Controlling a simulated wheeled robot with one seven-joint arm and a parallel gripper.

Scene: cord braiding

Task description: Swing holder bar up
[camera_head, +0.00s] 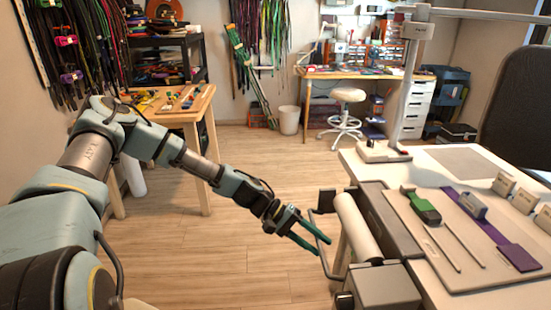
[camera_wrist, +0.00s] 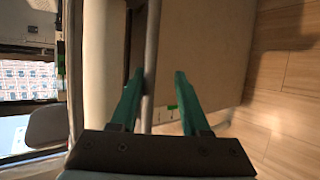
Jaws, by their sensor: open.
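The holder bar (camera_head: 325,266) is a thin dark rod frame beside the pale roller (camera_head: 355,228) on the left side of the white table. In the wrist view, a grey rod (camera_wrist: 151,45), which looks like this bar, runs between the green fingers, nearer the left one. My gripper (camera_head: 322,246) has two green fingers pointing right toward the bar. It is open, also in the wrist view (camera_wrist: 159,74), with a gap between the rod and the right finger. Whether the left finger touches the rod cannot be told.
Grey housings (camera_head: 388,288) flank the roller. The white table (camera_head: 357,165) carries a beige board (camera_head: 455,278) with a green clip (camera_head: 426,207) and purple strip (camera_head: 490,228). A wooden table (camera_head: 207,102) stands behind my arm. The wooden floor (camera_head: 240,260) left of the roller is clear.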

